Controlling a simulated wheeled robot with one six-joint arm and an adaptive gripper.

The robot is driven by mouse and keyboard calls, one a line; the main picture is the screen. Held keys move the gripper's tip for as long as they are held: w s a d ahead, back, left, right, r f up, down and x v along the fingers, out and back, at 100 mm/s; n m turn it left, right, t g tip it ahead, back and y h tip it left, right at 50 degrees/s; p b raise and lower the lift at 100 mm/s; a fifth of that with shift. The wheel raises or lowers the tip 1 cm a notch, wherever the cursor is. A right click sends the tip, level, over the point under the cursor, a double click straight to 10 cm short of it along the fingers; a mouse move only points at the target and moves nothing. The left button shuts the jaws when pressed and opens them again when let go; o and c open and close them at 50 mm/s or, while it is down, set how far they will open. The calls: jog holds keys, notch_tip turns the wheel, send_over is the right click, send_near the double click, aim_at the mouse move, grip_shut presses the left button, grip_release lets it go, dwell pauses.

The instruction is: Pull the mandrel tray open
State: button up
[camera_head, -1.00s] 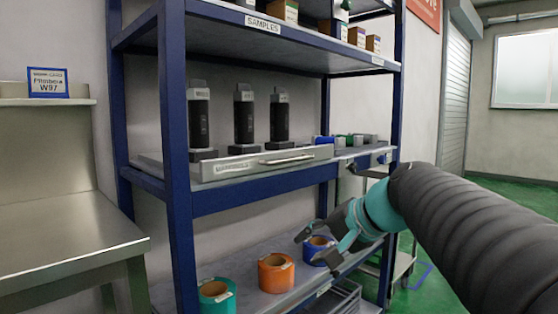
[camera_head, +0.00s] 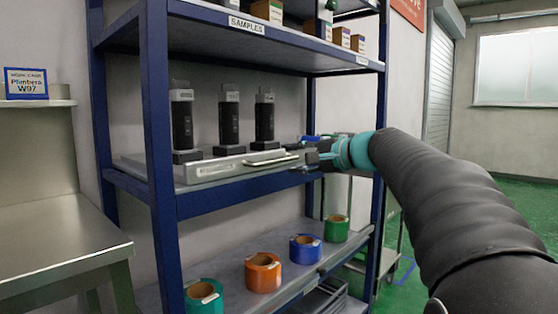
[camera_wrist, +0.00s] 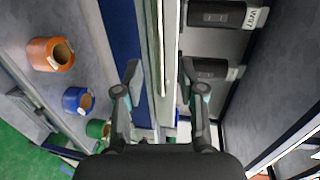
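The mandrel tray (camera_head: 228,169) is a flat grey drawer on the middle level of the blue rack, with a small label on its front. Its pale bar handle (camera_head: 268,162) is on the right part of the front. Three dark mandrels (camera_head: 228,118) stand upright on it. My gripper (camera_head: 302,155) is at tray height, just right of the handle. In the wrist view my gripper (camera_wrist: 160,76) is open, its fingers on either side of the handle bar (camera_wrist: 161,45) in the picture. I cannot tell whether they touch it.
Coloured tape rolls (camera_head: 263,272) sit on the lower shelf, and boxes (camera_head: 267,11) on the upper one. A blue rack post (camera_head: 160,150) stands left of the tray. A steel bench (camera_head: 55,235) is at the left. A trolley (camera_head: 385,240) stands behind the rack at right.

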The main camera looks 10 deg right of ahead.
aim_at(281, 161)
jog(key=shift+p+x, duration=0.3)
jog(key=shift+x, duration=2.8)
grip_shut()
